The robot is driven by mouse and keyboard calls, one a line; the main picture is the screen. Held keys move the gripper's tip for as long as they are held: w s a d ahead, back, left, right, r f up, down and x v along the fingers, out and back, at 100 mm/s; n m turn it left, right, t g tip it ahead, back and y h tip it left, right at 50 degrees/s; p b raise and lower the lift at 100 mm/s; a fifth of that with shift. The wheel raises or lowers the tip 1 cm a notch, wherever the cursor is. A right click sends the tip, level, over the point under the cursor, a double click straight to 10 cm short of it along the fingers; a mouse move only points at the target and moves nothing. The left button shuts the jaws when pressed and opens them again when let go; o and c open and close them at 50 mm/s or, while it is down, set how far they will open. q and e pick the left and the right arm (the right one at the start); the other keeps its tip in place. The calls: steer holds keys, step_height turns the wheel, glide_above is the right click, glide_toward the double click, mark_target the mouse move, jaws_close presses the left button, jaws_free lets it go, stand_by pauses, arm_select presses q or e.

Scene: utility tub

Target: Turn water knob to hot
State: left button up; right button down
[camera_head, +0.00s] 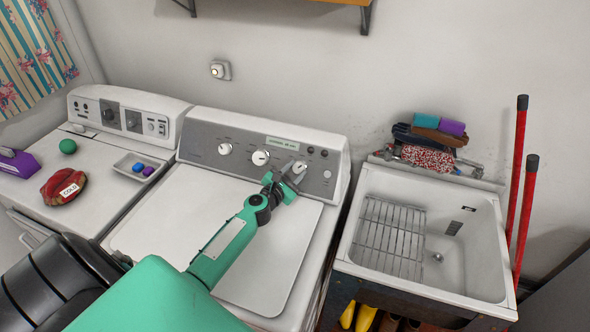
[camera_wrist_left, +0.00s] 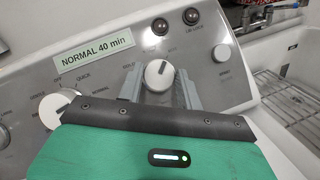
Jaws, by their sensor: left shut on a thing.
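The washer's control panel (camera_head: 238,143) has several white knobs and a "NORMAL 40 min" label. My left gripper (camera_head: 284,181) reaches over the washer lid to the right-hand large knob (camera_head: 299,167). In the left wrist view, the fingers of my left gripper (camera_wrist_left: 160,86) stand on either side of this white knob (camera_wrist_left: 159,75), shut on it. The knob's dark pointer mark points up and slightly right. The lettering around it is mostly hidden or too small to read. My right gripper is not in view.
Another large knob (camera_head: 261,157) sits left of the held one. A white utility tub (camera_head: 480,275) with a wire rack (camera_head: 391,237) stands to the right, red handles (camera_head: 522,200) beside it.

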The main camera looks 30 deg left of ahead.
arm_select(q)
steer(key=shift+m+h, duration=0.4)
steer(key=shift+m, duration=0.2)
steer(key=o, duration=1)
steer(key=shift+s, duration=0.1)
steer(key=s+b, duration=0.1)
steer(key=s, duration=1.1)
steer(key=shift+a+r, duration=0.1)
steer(key=shift+a, duration=0.05)
steer(key=shift+s+r+b, duration=0.15)
steer(key=shift+s+b, duration=0.15)
steer(key=shift+s, duration=0.5)
